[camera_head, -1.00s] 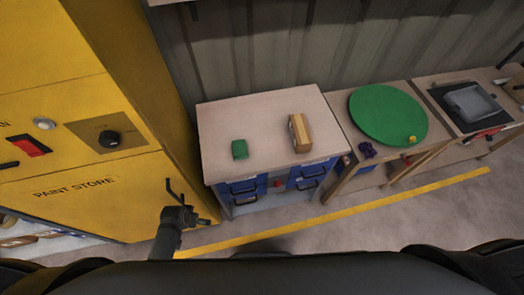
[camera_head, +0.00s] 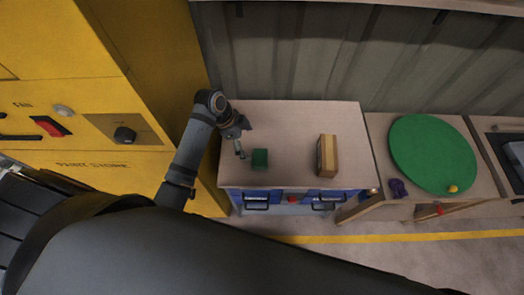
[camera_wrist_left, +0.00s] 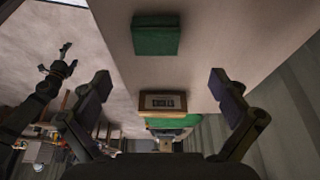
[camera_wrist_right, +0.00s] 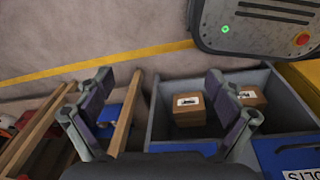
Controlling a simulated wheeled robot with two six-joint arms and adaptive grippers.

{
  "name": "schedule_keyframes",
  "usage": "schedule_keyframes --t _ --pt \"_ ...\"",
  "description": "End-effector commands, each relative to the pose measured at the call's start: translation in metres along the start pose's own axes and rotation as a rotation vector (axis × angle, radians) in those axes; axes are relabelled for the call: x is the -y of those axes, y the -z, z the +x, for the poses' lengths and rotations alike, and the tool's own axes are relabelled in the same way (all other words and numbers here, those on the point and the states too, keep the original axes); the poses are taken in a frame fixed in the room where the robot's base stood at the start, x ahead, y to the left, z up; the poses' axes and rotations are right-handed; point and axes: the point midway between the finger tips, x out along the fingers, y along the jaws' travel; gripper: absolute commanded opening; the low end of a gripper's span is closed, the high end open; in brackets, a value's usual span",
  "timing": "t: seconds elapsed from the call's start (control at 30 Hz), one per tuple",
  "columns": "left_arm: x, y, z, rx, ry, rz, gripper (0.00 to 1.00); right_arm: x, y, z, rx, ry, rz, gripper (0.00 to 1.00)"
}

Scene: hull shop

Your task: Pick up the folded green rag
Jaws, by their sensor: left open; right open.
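The folded green rag (camera_head: 260,158) is a small dark green block shape near the left front of the wooden cabinet top (camera_head: 290,125). In the left wrist view the rag (camera_wrist_left: 156,36) lies beyond the fingers, apart from them. My left gripper (camera_head: 241,150) is just left of the rag in the head view, above the cabinet top. It is open and empty, and its spread fingers (camera_wrist_left: 160,85) show in the left wrist view. My right gripper (camera_wrist_right: 160,82) is open and empty above an open container; the head view does not show it.
A tan box (camera_head: 328,156) stands right of the rag. A yellow paint store cabinet (camera_head: 90,110) rises on the left. A green disc (camera_head: 432,153) lies on the bench at right. Cardboard boxes (camera_wrist_right: 189,108) sit in the grey container (camera_wrist_right: 162,125) below my right gripper.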

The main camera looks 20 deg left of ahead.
Motion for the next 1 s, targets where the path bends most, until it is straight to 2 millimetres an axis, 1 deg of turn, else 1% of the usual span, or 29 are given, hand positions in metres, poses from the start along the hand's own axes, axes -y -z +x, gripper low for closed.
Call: schedule_keyframes --t 0.07,0.3,0.37,0.47,0.57,0.67,0.7,0.83,0.9,1.0 --pt "-0.001 0.0 0.003 0.0 -0.002 -0.002 0.98 0.0 -0.002 -0.001 0.004 0.0 0.0 0.93" --pt "0.0 0.0 0.042 0.0 -0.001 -0.006 0.98 -0.003 -0.02 -0.007 0.031 -0.003 -0.003 0.93" --pt "-0.001 0.0 0.049 0.0 -0.001 -0.006 0.98 -0.005 -0.022 -0.008 0.034 -0.005 -0.004 0.93" --pt "0.0 -0.001 0.054 0.001 0.001 -0.004 0.98 -0.007 -0.02 -0.007 0.032 -0.008 -0.005 0.93" --pt "-0.001 -0.001 0.056 0.002 -0.001 -0.006 0.98 -0.009 -0.012 -0.009 0.021 -0.01 -0.005 0.93" --pt "-0.002 0.0 0.069 0.001 -0.003 -0.008 0.98 -0.009 -0.003 -0.017 0.008 -0.01 -0.005 0.93" --pt "-0.003 0.0 0.077 0.0 -0.004 -0.008 0.98 -0.01 -0.002 -0.019 0.005 -0.01 -0.005 0.93" --pt "-0.002 -0.001 0.098 0.001 0.0 -0.006 0.98 -0.009 -0.002 -0.02 0.006 -0.009 -0.005 0.93" --pt "-0.002 -0.001 0.104 0.001 0.001 -0.006 0.98 -0.009 -0.004 -0.021 0.009 -0.009 -0.005 0.93" --pt "-0.002 -0.002 0.106 0.002 0.002 -0.006 0.98 -0.009 -0.006 -0.02 0.012 -0.009 -0.004 0.93"
